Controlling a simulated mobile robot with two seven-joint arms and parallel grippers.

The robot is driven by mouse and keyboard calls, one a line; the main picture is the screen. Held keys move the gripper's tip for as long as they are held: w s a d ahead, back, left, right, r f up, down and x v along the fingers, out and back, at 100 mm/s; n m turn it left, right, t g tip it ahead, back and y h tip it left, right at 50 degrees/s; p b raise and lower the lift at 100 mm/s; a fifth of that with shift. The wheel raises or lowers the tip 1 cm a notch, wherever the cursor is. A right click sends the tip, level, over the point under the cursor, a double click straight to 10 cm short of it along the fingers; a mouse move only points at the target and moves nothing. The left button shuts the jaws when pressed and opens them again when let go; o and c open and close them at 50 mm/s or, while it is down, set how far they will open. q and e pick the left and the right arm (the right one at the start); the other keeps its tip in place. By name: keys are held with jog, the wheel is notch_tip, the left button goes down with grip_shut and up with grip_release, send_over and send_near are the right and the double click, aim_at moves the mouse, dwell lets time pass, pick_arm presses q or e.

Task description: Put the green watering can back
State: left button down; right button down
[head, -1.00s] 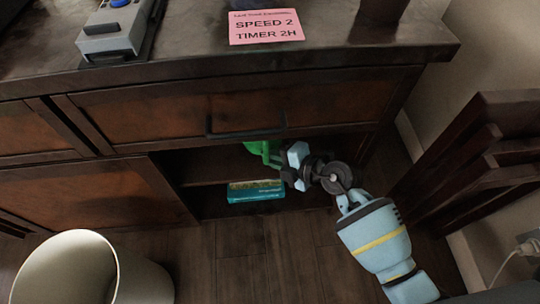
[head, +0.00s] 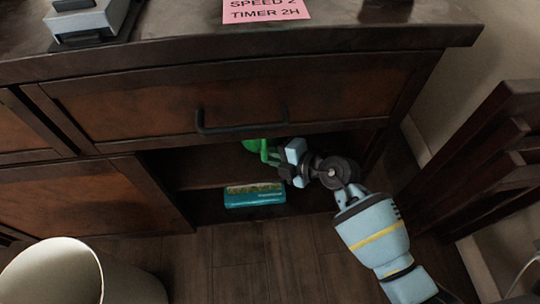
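The green watering can (head: 264,150) is inside the open lower compartment of the dark wooden cabinet, at its upper part. Only a piece of it shows; the drawer front and my gripper hide the rest. My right gripper (head: 281,164) reaches into the compartment from the right, with its fingers right at the can's green handle. Whether the fingers grip the handle or only sit beside it is too small to tell. My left gripper is not in view.
A teal box (head: 254,194) lies on the compartment floor below the can. A closed drawer (head: 240,100) is above. A pale bin (head: 52,272) stands at the lower left, and a dark wooden chair (head: 490,165) at the right. The floor in front is clear.

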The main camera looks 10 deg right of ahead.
jog(key=c, duration=1.8)
grip_release()
jog(key=shift+f, duration=0.1)
jog(key=o, duration=0.4)
jog(key=shift+c, duration=0.2)
jog(key=shift+s+r, duration=0.1)
jog(key=shift+r, duration=0.15)
jog(key=p+v, duration=0.3)
jog(key=v, duration=0.3)
jog(key=shift+r+p, duration=0.1)
jog(key=shift+p, duration=0.25)
jog(key=shift+s+d+r, duration=0.15)
jog(key=shift+s+d, duration=0.25)
jog(key=shift+d, duration=0.1)
